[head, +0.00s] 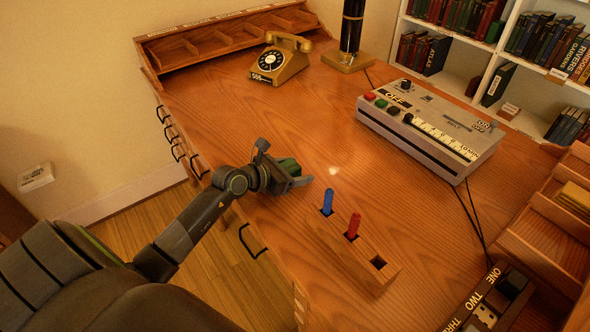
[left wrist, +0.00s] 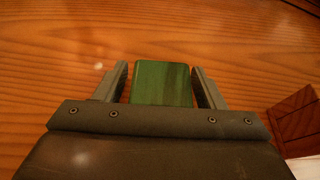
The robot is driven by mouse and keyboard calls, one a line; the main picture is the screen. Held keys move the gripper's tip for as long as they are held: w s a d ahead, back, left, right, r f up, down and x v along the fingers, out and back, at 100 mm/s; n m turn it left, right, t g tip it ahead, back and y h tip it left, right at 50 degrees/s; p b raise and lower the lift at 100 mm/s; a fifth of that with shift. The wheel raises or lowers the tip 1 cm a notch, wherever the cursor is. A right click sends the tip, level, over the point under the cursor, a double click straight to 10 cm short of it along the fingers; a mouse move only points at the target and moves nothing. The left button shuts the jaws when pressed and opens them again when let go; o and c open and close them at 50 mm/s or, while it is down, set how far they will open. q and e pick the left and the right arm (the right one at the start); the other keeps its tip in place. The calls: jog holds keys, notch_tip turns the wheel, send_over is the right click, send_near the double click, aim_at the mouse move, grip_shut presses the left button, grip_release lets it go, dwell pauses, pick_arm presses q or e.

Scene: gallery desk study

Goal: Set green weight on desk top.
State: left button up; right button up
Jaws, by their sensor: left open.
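The green weight (left wrist: 163,84) is a small green block. In the left wrist view it lies between the two fingers of my left gripper (left wrist: 163,88), with a narrow gap on each side. In the head view the green weight (head: 287,167) shows partly behind my left gripper (head: 290,178), which is low over the front left part of the wooden desk top (head: 250,115). The weight looks to be on the desk top, though its underside is hidden. My left gripper is open around it. My right gripper is not in view.
A wooden block (head: 340,250) holding a blue peg (head: 327,202) and a red peg (head: 353,226), with one empty hole, stands right of the gripper. A grey device (head: 430,130) with a cable, a yellow telephone (head: 281,58) and a lamp base (head: 347,60) stand farther back. The desk's middle is clear.

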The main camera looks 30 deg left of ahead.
pick_arm(q)
jog(key=shift+r, duration=0.1)
jog(key=p+v, duration=0.1)
jog(key=v, duration=1.1)
